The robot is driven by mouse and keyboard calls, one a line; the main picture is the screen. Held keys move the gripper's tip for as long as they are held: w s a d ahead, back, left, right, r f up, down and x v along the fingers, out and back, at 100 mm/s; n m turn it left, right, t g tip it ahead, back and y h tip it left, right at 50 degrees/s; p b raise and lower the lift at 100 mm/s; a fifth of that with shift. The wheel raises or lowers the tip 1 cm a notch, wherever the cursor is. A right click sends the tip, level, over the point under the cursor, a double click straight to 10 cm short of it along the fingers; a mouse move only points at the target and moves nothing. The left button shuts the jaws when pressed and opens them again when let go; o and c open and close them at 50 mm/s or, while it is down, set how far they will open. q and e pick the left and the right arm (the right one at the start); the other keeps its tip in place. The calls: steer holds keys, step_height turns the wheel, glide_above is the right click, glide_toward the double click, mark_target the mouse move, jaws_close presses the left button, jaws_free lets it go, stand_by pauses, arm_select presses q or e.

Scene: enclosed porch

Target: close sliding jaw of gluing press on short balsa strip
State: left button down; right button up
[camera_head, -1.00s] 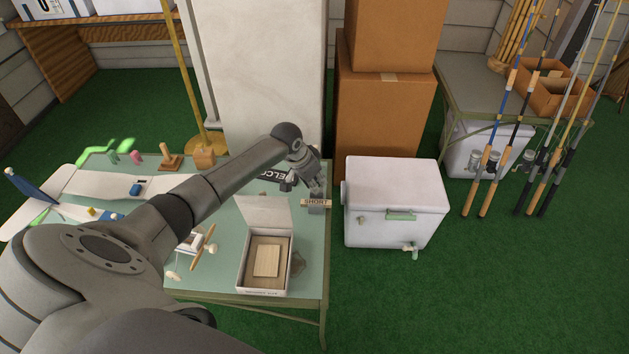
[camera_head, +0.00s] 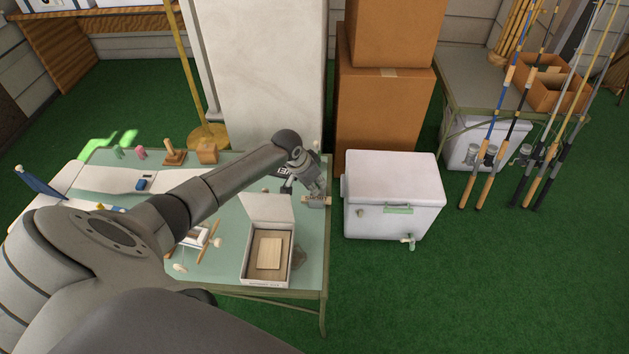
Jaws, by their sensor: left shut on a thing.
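The gluing press (camera_head: 316,205) is a small grey device at the right edge of the green table, partly hidden by my left gripper. The short balsa strip (camera_head: 324,199) is a pale piece across the press; only part of it shows. My left gripper (camera_head: 305,190) reaches over the table from the left, fingers pointing down at the press. It is shut on the sliding jaw, which is mostly hidden behind the fingers. How far the jaw is from the strip cannot be made out. My right gripper is not in view.
An open white box (camera_head: 244,268) with wooden pieces stands below my left arm. A model plane wing (camera_head: 105,180) and small tools lie on the left of the table (camera_head: 225,228). A white cooler (camera_head: 393,195) stands close on the right. Cardboard boxes (camera_head: 385,110) rise behind.

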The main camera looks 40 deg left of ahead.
arm_select(q)
steer(key=shift+s+f, duration=0.1)
steer(key=c, duration=1.3)
jaws_free()
steer(key=shift+c, duration=0.2)
steer(key=v, duration=1.2)
